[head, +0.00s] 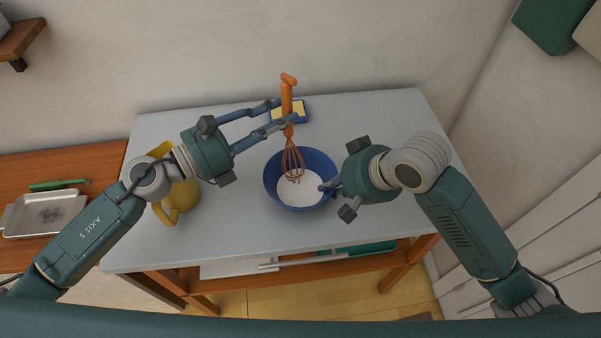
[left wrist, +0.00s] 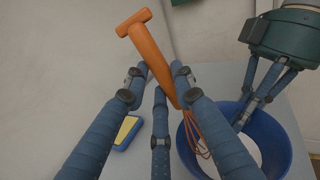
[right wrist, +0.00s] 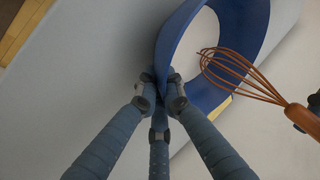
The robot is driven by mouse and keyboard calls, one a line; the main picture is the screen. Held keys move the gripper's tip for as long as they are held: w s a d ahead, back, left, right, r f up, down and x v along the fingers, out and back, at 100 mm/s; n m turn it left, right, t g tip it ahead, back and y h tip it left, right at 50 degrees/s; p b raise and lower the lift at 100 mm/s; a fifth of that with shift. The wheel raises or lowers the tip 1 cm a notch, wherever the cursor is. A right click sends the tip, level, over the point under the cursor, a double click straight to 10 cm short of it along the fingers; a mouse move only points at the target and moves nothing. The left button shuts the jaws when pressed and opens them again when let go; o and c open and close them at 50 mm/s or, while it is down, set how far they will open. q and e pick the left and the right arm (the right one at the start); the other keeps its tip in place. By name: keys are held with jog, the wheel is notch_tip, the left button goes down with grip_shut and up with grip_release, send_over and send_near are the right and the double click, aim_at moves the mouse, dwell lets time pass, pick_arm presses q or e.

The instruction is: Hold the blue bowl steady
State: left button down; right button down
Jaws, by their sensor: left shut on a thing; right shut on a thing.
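The blue bowl (head: 318,155) stands on the grey table and has white contents (head: 302,190) inside. My right gripper (head: 328,186) is shut on the bowl's right rim; the right wrist view shows its fingers pinching the blue wall (right wrist: 172,50). An orange whisk (head: 287,105) is held upright, slightly tilted, by my left gripper (head: 289,112), which is shut on its handle. The whisk's wire head (head: 292,162) reaches into the bowl. Whether the wires touch the contents I cannot tell. The handle also shows in the left wrist view (left wrist: 150,52).
A yellow sponge on a blue holder (head: 298,110) lies behind the bowl. A yellow jug (head: 178,200) stands at the left, partly hidden by my left arm. A metal tray (head: 38,228) and a green-handled item (head: 58,184) lie on the wooden counter (head: 95,170). The table's front is clear.

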pick_arm(q)
jog(key=s+d+r, duration=0.1)
jog(key=s+r, duration=0.2)
jog(key=r, duration=0.7)
jog(key=shift+r, duration=0.2)
dwell(0.8)
jog(key=shift+s+d, duration=0.1)
dwell(0.6)
pick_arm(e)
jog(key=c, duration=1.8)
grip_release()
jog(key=shift+s, duration=0.1)
